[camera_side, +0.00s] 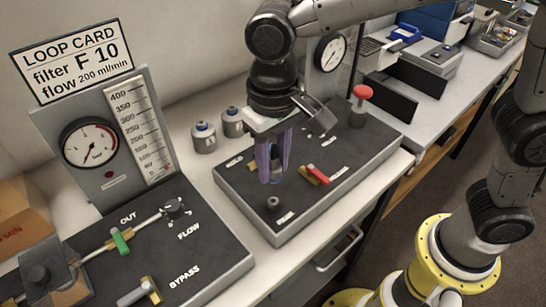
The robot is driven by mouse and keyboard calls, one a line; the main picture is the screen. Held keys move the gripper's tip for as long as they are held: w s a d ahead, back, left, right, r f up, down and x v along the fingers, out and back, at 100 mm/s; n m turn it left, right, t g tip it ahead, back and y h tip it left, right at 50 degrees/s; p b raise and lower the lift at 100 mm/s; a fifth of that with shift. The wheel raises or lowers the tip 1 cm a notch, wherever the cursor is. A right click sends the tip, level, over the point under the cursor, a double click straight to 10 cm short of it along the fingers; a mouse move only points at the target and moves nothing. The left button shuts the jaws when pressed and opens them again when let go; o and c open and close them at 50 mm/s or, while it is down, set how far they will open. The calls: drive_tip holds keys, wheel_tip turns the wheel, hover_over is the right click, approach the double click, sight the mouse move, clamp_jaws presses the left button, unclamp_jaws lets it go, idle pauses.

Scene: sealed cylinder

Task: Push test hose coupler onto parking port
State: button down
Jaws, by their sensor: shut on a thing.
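My gripper (272,178) is above the dark panel of the right-hand unit, with its two purple fingers pointing down. It is shut on a small grey-blue piece, which looks like the test hose coupler (275,169); the fingers hide much of it. A short round grey port (273,203), probably the parking port, stands on the panel just below and in front of the fingers. Its label is too small to read. The coupler appears apart from this port, but the height of the gap is hard to tell.
A red-handled valve (315,173) lies close to the right of the fingers. A red knob (362,93) and a round gauge (330,52) stand behind. Two grey canisters (204,137) are at the left back. The loop card panel (102,140) is further left.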

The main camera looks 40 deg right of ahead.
sight(273, 158)
drive_tip(key=shift+f, duration=0.1)
drive_tip(key=shift+f, duration=2.8)
drive_tip(key=shift+f, duration=0.25)
idle(0.4)
drive_tip(key=shift+c, duration=2.3)
unclamp_jaws()
wheel_tip(273, 158, up, 14)
drive_tip(key=shift+f, duration=0.1)
